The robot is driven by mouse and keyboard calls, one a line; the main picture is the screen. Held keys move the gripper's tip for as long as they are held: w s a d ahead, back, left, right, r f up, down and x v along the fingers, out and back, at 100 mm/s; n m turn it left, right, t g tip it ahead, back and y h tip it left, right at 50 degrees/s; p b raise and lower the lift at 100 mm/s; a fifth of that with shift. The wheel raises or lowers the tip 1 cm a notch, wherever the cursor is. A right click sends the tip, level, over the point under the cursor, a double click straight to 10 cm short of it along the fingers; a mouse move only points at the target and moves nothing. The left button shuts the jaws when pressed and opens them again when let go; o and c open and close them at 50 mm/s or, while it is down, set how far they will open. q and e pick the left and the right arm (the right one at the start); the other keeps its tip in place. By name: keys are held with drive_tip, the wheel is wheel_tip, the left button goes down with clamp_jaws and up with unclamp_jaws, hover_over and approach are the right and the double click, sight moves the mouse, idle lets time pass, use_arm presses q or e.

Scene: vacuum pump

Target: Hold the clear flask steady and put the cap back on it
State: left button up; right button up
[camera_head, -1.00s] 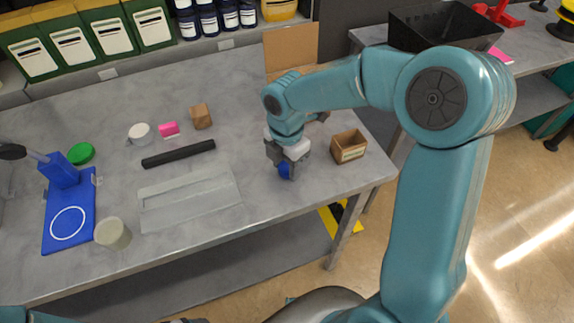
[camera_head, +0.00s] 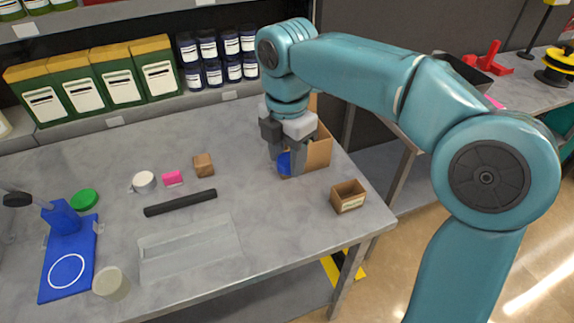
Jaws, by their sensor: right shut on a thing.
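My right gripper (camera_head: 283,164) is shut on a small blue round thing (camera_head: 284,162), held at the back right of the table, in front of a cardboard box. The fingers hide part of it, and I cannot tell for sure that it is the cap. A pale, translucent round vessel (camera_head: 111,283), perhaps the clear flask, stands at the table's front left, beside the blue stand (camera_head: 66,269) with a white ring. No gripper is near it.
A small open brown box (camera_head: 348,196) stands near the right edge. A black bar (camera_head: 181,202), a flat clear tray (camera_head: 190,250), a white cup (camera_head: 144,181), a pink block (camera_head: 172,178), a brown block (camera_head: 203,164) and a green disc (camera_head: 84,199) lie across the table (camera_head: 275,240).

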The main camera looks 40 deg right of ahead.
idle(0.3)
use_arm(q)
drive_tip(key=o, duration=0.4)
drive_tip(key=shift+c, duration=0.2)
